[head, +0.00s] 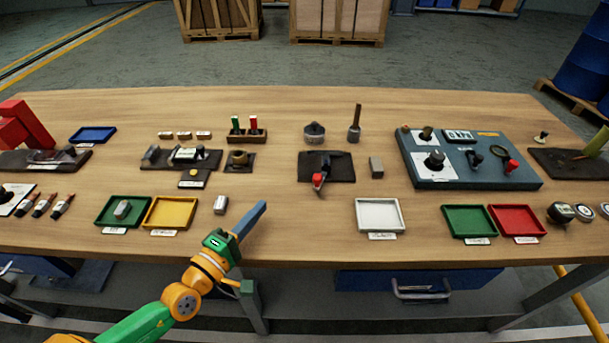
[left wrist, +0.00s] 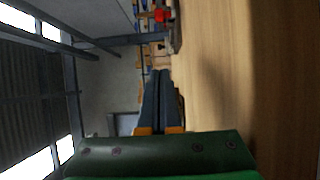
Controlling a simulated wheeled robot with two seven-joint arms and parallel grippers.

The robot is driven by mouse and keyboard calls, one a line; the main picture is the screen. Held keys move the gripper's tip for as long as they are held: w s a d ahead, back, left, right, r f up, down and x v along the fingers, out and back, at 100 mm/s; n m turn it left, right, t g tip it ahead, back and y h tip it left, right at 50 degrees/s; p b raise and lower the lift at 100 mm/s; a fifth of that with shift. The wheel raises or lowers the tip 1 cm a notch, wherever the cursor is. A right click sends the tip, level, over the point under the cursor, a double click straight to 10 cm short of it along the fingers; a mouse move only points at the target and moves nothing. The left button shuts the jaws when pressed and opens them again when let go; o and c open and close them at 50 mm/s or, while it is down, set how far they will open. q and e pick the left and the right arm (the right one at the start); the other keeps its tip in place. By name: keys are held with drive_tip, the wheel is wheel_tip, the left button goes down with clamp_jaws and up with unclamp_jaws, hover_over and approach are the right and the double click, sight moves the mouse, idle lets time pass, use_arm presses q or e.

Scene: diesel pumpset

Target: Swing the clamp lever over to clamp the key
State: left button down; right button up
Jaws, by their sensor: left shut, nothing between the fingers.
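A black clamp fixture (head: 332,166) sits on the middle of the bench in the head view. Its lever has a red knob (head: 318,180) at the front left, pointing toward me. I cannot make out a key in the fixture at this size. A red part (left wrist: 162,15) shows at the top of the left wrist view, apart from my fingers; it may be the knob. My left gripper (head: 260,208) is shut and empty above the front of the bench, left of and nearer than the fixture. Its closed fingers (left wrist: 157,75) show in the left wrist view. My right gripper is not in view.
A grey block (head: 376,167) stands just right of the fixture. A blue-grey panel (head: 470,178) lies to the right. The bench before the fixture is clear.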

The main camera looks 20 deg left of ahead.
use_arm(q)
drive_tip(key=b, duration=0.2)
approach(322, 173)
drive_tip(key=w+a, duration=0.1)
drive_tip(key=w, duration=0.1)
drive_tip(key=w+a+r, duration=0.1)
drive_tip(key=w, duration=0.1)
drive_tip(key=w+a+r, duration=0.1)
drive_tip(key=w+a, duration=0.1)
drive_tip(key=shift+w+r, duration=0.15)
drive_tip(key=shift+w, duration=0.15)
drive_tip(key=d+p, duration=0.1)
drive_tip(key=s+d+p, duration=0.2)
drive_tip(key=shift+r, duration=0.25)
drive_tip(key=shift+s+d, duration=0.15)
drive_tip(key=shift+s, duration=0.1)
drive_tip(key=shift+f, duration=0.15)
drive_tip(key=shift+w, duration=0.1)
